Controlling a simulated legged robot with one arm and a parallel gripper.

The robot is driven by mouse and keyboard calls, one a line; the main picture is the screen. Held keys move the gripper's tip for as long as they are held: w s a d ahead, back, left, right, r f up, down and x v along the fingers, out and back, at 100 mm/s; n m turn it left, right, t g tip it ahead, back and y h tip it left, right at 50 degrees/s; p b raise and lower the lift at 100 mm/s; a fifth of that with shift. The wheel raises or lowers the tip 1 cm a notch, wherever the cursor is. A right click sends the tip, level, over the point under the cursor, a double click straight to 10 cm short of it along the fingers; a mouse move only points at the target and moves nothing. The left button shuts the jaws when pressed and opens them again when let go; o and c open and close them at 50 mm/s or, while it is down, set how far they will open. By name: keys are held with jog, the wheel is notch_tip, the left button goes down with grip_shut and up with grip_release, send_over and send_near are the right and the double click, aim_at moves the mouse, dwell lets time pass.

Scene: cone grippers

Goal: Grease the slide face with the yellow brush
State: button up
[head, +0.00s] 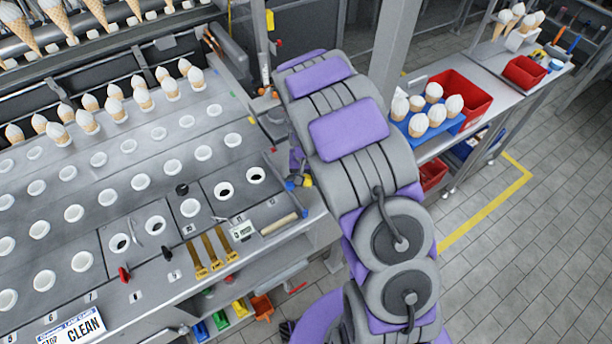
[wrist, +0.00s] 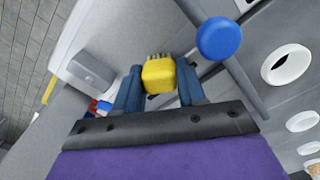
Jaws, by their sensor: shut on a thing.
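In the wrist view my gripper (wrist: 159,82) has its two blue-grey fingers shut on the yellow brush (wrist: 159,74). The brush shows as a yellow block with short bristles at its far end, pointing away from my wrist. The bristles are close to a grey metal surface; I cannot tell whether they touch it. In the head view my arm hides most of the gripper, and a small yellow patch (head: 307,181) shows beside the arm at the machine's right edge. I cannot tell for certain which grey surface is the slide face.
A blue knob (wrist: 220,38) on a grey bar is close to the right of the brush. The machine's plate (head: 150,160) has rows of white-rimmed holes, some with cones. A red bin (head: 462,97) and a blue tray of cones (head: 452,128) are on the right bench.

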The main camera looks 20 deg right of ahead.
aim_at(308, 176)
jog(key=shift+d, duration=0.5)
jog(key=shift+w+d+p, duration=0.15)
jog(key=shift+w+d, duration=0.15)
jog(key=shift+d, duration=0.35)
jog(key=shift+w+d+p, duration=0.15)
jog(key=shift+w+d, duration=0.15)
jog(key=shift+d, duration=0.35)
jog(key=shift+w+d+f+p, duration=0.15)
jog(key=shift+w+d, duration=0.1)
jog(key=shift+d, duration=0.65)
jog(key=shift+w+d+r+p, duration=0.15)
jog(key=shift+w+d, duration=0.1)
jog(key=shift+d, duration=0.65)
jog(key=shift+f, duration=0.1)
jog(key=shift+a, duration=0.1)
jog(key=shift+s+a, duration=0.4)
jog(key=shift+a, duration=0.7)
jog(key=shift+s+a, duration=0.35)
jog(key=shift+a, duration=0.75)
jog(key=shift+s+a, duration=0.4)
jog(key=shift+a, duration=0.7)
jog(key=shift+r+p, duration=0.95)
jog(key=shift+r, duration=2.05)
